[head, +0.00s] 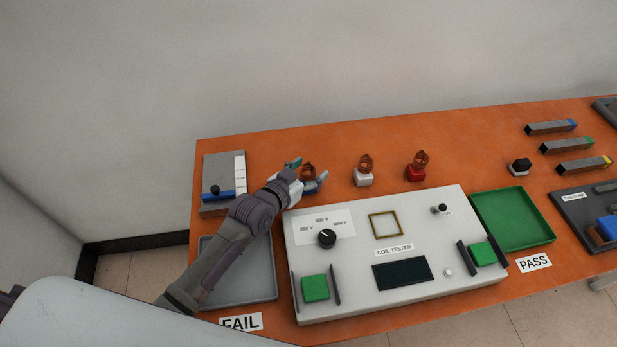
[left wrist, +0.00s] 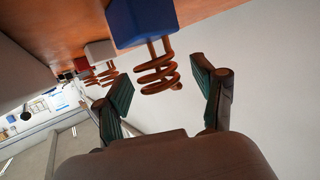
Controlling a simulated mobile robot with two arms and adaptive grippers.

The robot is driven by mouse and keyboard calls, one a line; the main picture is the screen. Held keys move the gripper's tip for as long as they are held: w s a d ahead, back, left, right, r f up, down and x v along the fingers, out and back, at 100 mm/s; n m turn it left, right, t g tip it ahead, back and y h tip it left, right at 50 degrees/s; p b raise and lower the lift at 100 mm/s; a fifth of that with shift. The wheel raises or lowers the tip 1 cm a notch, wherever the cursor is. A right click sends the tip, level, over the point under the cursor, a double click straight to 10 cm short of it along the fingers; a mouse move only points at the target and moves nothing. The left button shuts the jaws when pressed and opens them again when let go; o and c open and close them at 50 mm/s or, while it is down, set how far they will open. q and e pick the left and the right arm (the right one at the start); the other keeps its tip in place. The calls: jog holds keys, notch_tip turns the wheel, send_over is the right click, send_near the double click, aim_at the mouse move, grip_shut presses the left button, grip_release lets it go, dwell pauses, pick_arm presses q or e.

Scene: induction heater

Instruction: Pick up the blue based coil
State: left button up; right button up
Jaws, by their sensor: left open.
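The blue-based coil (head: 308,171) stands upright on the orange table, left of the other coils. Its copper windings and part of its blue base show behind my left gripper (head: 307,169). In the left wrist view, which looks upside down, its blue base (left wrist: 140,22) and copper windings (left wrist: 157,72) are large and close. My left gripper (left wrist: 152,85) is open, with its two green-padded fingers on either side of the windings. I cannot tell whether either finger touches the coil. My right gripper does not show.
A white-based coil (head: 364,178) and a red-based coil (head: 416,172) stand to the right. The coil tester (head: 345,290) lies in front, between the grey FAIL tray (head: 262,298) and the green PASS tray (head: 541,240). A grey fixture (head: 222,168) is at left.

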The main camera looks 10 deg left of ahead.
pick_arm(q)
jog(key=shift+c, duration=0.9)
jog(key=c, duration=1.1)
grip_shut()
jog(key=shift+r, duration=0.15)
